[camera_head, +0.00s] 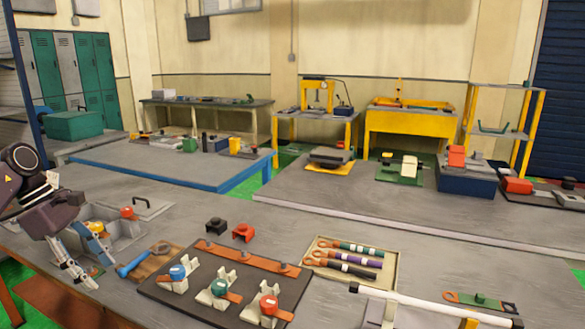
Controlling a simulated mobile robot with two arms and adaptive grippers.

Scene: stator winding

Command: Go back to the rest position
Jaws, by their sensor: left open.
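My left gripper (98,273) is at the left of the front bench, its arm coming in from the left edge. Its two light fingers point down and stand apart, with nothing seen between them. I cannot tell whether the fingers touch the tray. My right gripper is not in view.
A dark board (205,308) carries white holders with blue, green and red parts. A blue tool (135,262) lies left of it, black and red blocks (243,232) behind it. A white rod (430,304) crosses the right.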

